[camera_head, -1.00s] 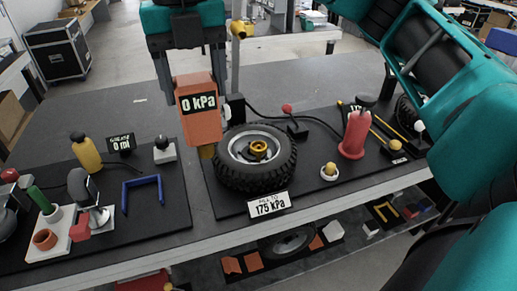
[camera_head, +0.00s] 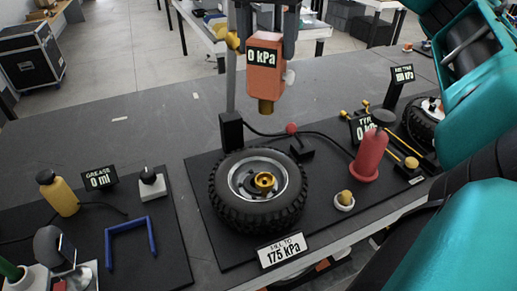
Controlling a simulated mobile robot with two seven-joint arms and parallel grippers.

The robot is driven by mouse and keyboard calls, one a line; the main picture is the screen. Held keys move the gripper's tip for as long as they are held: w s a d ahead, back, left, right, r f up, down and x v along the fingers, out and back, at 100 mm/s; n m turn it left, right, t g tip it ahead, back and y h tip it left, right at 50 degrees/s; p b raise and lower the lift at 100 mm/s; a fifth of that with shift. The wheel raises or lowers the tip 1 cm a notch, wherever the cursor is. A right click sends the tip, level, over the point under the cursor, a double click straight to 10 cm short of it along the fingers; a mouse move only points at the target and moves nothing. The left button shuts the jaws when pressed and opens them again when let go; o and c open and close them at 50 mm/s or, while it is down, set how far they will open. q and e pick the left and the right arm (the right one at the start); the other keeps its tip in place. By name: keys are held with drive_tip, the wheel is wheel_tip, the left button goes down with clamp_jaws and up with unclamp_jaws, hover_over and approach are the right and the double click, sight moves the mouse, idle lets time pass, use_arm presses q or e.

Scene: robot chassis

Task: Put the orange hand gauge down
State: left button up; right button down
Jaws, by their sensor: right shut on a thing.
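The orange hand gauge (camera_head: 264,75) hangs upright in the head view, its display reading 0 kPa and its gold tip pointing down. My right gripper (camera_head: 266,32) is shut on its upper end, one dark finger on each side. The gauge appears above the board, beyond the tyre (camera_head: 258,190), and its tip touches nothing that I can see. The tyre lies flat with a gold hub in its middle. My left gripper is not in view.
A grey pole on a black block (camera_head: 231,131) stands just left of the gauge. A red-knobbed lever (camera_head: 292,130), a red cone-shaped tool (camera_head: 370,155) and a 175 kPa sign (camera_head: 282,250) surround the tyre. The grey tabletop (camera_head: 120,130) is clear at back left.

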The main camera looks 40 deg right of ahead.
sight(267, 112)
drive_tip(key=shift+f, duration=0.3)
drive_tip(key=f+b, duration=0.1)
drive_tip(key=f, duration=1.3)
drive_tip(key=shift+s, duration=0.2)
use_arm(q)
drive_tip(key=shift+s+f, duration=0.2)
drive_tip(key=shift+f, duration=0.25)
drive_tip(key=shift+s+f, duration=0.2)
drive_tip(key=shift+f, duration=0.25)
use_arm(e)
wheel_tip(267, 112, down, 5)
drive_tip(key=shift+f, duration=0.1)
use_arm(q)
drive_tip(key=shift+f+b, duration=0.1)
drive_tip(key=shift+b, duration=0.2)
use_arm(e)
drive_tip(key=shift+f, duration=0.15)
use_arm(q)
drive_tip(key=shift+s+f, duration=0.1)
use_arm(e)
drive_tip(key=shift+c, duration=0.8)
unclamp_jaws()
